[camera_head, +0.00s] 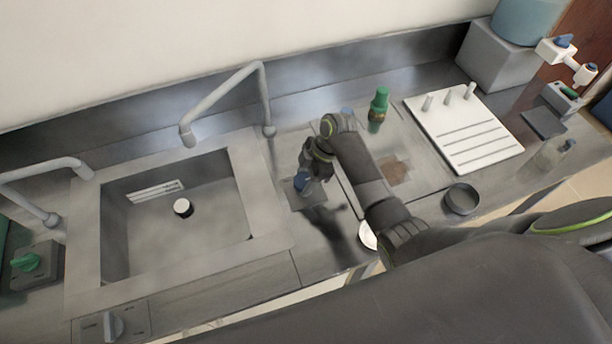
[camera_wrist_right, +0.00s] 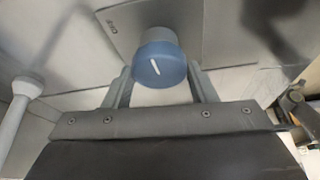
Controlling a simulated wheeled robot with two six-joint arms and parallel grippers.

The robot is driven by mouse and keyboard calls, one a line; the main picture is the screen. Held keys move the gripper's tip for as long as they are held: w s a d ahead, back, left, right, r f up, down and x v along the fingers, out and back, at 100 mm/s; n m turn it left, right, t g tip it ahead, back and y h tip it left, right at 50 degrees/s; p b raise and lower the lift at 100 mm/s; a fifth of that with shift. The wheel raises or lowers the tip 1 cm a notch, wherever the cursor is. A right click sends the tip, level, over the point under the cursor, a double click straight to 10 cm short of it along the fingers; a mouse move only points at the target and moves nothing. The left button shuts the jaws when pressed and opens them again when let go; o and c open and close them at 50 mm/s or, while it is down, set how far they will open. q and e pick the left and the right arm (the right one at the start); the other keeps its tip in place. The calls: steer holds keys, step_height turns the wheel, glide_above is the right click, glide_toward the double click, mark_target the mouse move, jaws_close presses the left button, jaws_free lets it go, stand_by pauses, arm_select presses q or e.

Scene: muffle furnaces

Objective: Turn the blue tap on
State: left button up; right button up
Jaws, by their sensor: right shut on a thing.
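The blue tap (camera_head: 302,183) is a round blue knob on a grey square plate beside the sink's right edge. My right gripper (camera_head: 308,172) reaches over it from above and is shut on the blue tap. In the right wrist view the blue tap (camera_wrist_right: 160,64) sits between the two fingers (camera_wrist_right: 160,82), with a white mark line on its face, tilted slightly from upright. The metal spout (camera_head: 264,95) rises behind the sink, with its outlet over the basin. No water shows. My left gripper is not in view.
The sink basin (camera_head: 205,220) is left of the tap. A green knob (camera_head: 25,261) and a grey knob (camera_head: 113,325) are further left. A green bottle (camera_head: 378,107), a white rack board (camera_head: 466,128) and a dark round dish (camera_head: 461,199) stand to the right.

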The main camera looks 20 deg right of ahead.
steer(key=shift+w+n+g+b, duration=0.1)
steer(key=shift+n+g+b, duration=0.35)
steer(key=shift+n, duration=1.1)
steer(key=shift+w+n+g+b, duration=0.1)
steer(key=shift+n+g, duration=0.65)
steer(key=shift+n, duration=0.8)
steer(key=o, duration=1)
steer(key=shift+c, duration=0.2)
steer(key=shift+r, duration=0.1)
